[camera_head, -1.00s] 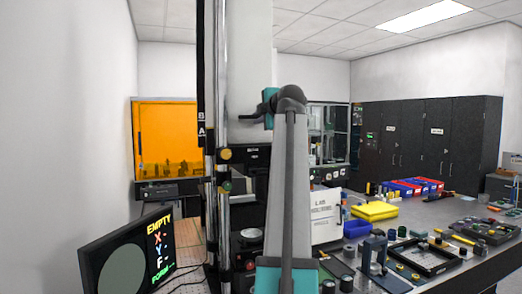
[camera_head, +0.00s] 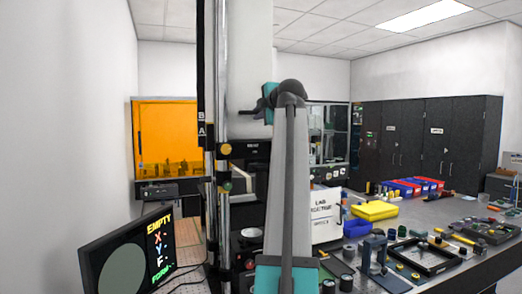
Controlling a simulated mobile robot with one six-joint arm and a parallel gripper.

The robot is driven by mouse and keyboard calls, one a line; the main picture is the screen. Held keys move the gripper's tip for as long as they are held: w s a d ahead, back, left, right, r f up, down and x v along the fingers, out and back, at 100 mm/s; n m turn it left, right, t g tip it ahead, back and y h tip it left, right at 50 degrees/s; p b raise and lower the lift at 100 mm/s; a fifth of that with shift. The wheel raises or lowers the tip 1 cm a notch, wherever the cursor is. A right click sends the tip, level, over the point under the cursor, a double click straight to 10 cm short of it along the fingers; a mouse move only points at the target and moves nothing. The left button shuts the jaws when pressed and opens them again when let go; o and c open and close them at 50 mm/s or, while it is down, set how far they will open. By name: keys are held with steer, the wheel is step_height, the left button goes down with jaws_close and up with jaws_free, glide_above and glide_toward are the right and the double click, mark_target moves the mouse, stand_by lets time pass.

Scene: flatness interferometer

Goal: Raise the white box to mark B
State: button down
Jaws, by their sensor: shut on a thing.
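The white box (camera_head: 248,60) is a tall pale block on the upright column at the centre left. Its top runs out of view. The marks A and B (camera_head: 202,116) are white letters on a dark strip left of the column, with B above A. My gripper (camera_head: 246,116) is at the lower part of the box, pointing left, shut on it. The exact spot of the grip is too small to make out.
Yellow and green knobs (camera_head: 225,149) sit on the column below the box. A monitor (camera_head: 125,255) stands at the lower left. A white sign box (camera_head: 325,215), a yellow case (camera_head: 374,210) and a black frame (camera_head: 427,257) are on the right bench.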

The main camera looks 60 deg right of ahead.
steer(key=shift+r, duration=0.6)
stand_by(0.8)
steer(key=c, duration=1.8)
jaws_free()
steer(key=shift+f, duration=0.1)
steer(key=shift+s, duration=0.15)
steer(key=p+v, duration=0.8)
steer(key=v, duration=0.5)
steer(key=shift+s+a, duration=0.15)
steer(key=shift+s, duration=0.15)
